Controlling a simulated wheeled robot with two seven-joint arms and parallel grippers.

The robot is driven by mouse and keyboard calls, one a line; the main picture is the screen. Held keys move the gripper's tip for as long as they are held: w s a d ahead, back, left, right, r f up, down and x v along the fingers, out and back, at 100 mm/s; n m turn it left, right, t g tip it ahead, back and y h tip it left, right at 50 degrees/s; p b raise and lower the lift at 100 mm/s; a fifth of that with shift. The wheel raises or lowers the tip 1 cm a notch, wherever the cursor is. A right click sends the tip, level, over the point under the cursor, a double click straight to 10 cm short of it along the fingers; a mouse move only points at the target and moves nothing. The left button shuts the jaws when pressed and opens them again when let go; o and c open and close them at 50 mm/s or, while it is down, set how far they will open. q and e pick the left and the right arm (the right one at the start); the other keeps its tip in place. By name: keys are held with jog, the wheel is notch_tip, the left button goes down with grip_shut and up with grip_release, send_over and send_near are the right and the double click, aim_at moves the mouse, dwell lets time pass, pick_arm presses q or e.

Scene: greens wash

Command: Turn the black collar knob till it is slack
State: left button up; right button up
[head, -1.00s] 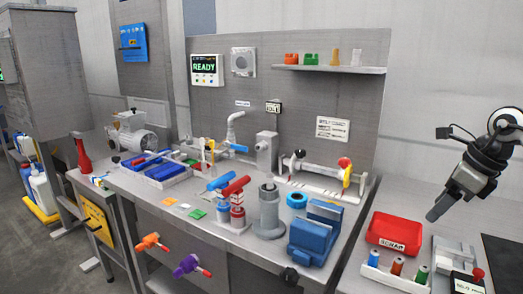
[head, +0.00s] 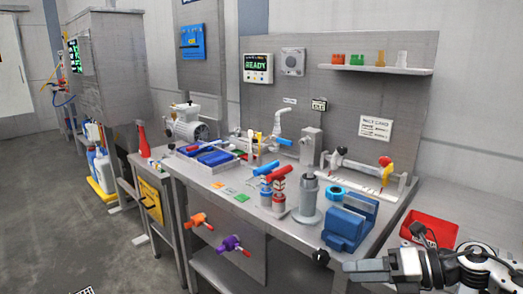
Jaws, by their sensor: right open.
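A black knob (head: 320,257) sticks out at the bench's front edge, in front of the blue vise (head: 346,227). Another small black knob (head: 342,150) tops the left end of the white rig at the back right. No label shows which is the collar knob. My right gripper (head: 349,271) comes in from the lower right, fingers pointing left. It is open, with its tips just right of and slightly below the front knob in the picture; I cannot tell whether they touch it. My left gripper is out of view.
A grey post on a round base (head: 308,200) and red and blue handled valves (head: 279,190) stand left of the vise. Orange (head: 201,221) and purple (head: 231,244) handles jut from the bench front. A red bin (head: 430,228) sits behind my right arm.

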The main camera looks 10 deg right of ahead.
jog(key=s+a+f+m+t, duration=0.2)
jog(key=a+f+m+t, duration=0.2)
jog(key=a+m+t, duration=0.55)
jog(key=s+f+m+g+h, duration=0.3)
jog(key=s+f+m, duration=0.4)
jog(key=m, duration=0.5)
jog(key=s+a+f+m+g+h, duration=0.1)
jog(key=s+f+m+g+h, duration=0.2)
jog(key=s+f+m+h, duration=0.3)
notch_tip(320, 180, down, 3)
jog(key=s+m, duration=0.1)
jog(key=m, duration=0.5)
jog(key=shift+a+f, duration=0.2)
jog(key=shift+a, duration=0.1)
